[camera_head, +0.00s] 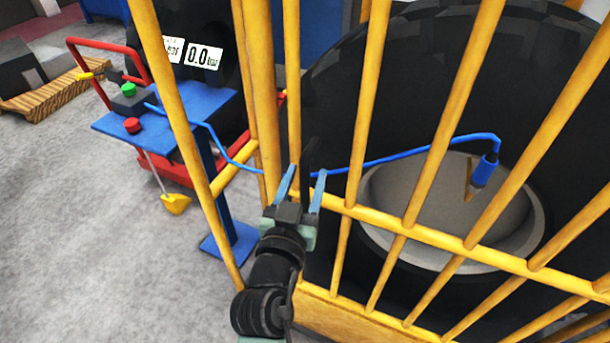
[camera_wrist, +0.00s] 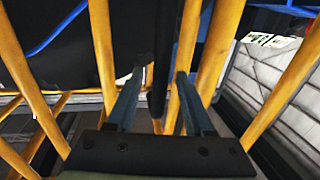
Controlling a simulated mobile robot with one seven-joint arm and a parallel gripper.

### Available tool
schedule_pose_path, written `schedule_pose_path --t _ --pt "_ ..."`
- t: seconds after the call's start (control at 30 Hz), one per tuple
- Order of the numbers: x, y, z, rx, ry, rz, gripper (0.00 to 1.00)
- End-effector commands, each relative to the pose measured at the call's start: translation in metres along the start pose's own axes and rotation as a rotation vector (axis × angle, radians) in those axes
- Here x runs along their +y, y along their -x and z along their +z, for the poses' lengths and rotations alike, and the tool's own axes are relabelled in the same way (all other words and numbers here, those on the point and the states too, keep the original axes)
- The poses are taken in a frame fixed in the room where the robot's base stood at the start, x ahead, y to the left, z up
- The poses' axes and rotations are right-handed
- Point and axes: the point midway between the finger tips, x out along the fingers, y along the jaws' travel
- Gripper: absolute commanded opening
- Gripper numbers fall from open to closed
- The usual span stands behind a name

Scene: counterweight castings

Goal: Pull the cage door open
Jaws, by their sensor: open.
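The cage (camera_head: 440,150) is made of yellow upright bars with a cross rail, and it fills the middle and right of the head view. I cannot tell for certain which bars form the door. My gripper (camera_head: 306,172) is at the bars left of centre, its two blue fingers apart and pointing up at a yellow upright (camera_head: 293,90). In the wrist view my gripper (camera_wrist: 160,78) shows its fingers spread, with a yellow bar (camera_wrist: 187,50) near the right fingertip. Nothing is clearly held. I cannot tell whether the fingers touch the bar.
A large black tyre (camera_head: 335,110) with a grey hub stands inside the cage. A blue hose (camera_head: 400,157) runs through the bars to it. A blue stand (camera_head: 170,125) with green and red buttons is at left. A wooden pallet (camera_head: 50,95) lies far left. Grey floor (camera_head: 80,220) is clear.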

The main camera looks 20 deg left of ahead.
Motion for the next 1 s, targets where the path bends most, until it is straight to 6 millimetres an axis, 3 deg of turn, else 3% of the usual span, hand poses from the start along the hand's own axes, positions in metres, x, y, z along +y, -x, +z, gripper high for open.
schedule_pose_path --t 0.23,0.53,1.0 --pt "0.0003 -0.0007 0.0002 0.000 0.000 0.001 0.52" --pt "0.0003 -0.0005 0.0001 0.000 0.000 0.001 0.00" --pt "0.0003 -0.0004 0.0001 0.000 0.000 0.001 0.00"
